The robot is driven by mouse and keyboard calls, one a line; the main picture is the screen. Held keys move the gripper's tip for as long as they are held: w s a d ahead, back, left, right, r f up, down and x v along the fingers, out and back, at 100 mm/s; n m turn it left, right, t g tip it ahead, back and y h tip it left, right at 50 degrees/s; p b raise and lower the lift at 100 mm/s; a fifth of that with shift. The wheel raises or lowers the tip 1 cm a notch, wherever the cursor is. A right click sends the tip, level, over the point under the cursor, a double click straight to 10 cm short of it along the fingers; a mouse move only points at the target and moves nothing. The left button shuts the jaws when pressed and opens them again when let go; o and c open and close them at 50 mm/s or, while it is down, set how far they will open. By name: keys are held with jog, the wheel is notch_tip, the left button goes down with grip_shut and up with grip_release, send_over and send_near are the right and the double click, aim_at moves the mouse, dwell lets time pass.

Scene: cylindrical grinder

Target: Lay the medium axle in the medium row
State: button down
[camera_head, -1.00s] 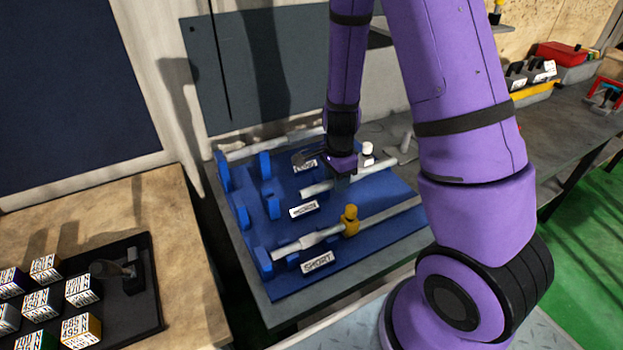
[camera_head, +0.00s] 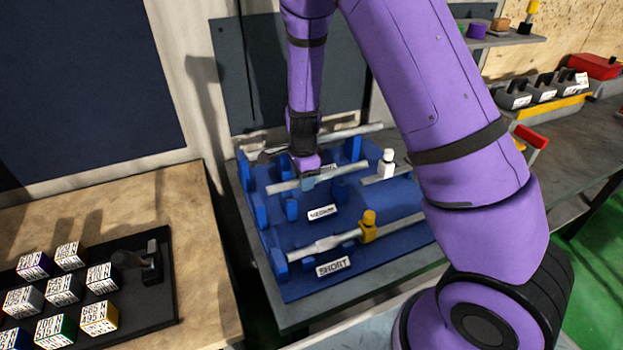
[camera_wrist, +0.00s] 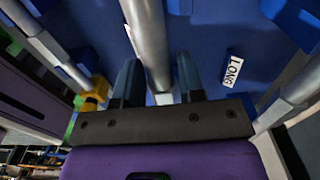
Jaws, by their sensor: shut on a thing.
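My gripper (camera_head: 310,182) is shut on the medium axle (camera_head: 285,186), a light grey rod, near its middle. The axle lies level over the blue rack (camera_head: 345,250), around and behind the row marked by the medium label (camera_head: 321,213). In the wrist view the axle (camera_wrist: 148,40) runs lengthwise between the two fingers of my gripper (camera_wrist: 157,78). Blue supports (camera_head: 292,208) stand below and in front of it in the head view. I cannot tell whether the axle touches them.
Another axle (camera_head: 357,132) lies in the back row; the LONG label (camera_wrist: 232,69) shows nearby. A white-knobbed piece (camera_head: 387,163) stands right of the held axle.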

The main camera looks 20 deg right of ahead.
jog(key=shift+w+a, duration=0.25)
jog(key=shift+a, duration=0.1)
jog(key=shift+w+a+f, duration=0.1)
jog(key=shift+a+f, duration=0.05)
jog(key=shift+f, duration=1.6)
jog(key=shift+f, duration=0.15)
jog(key=c, duration=0.7)
grip_release()
jog(key=shift+c, duration=0.2)
notch_tip(320, 180, up, 12)
jog(key=shift+r, duration=0.25)
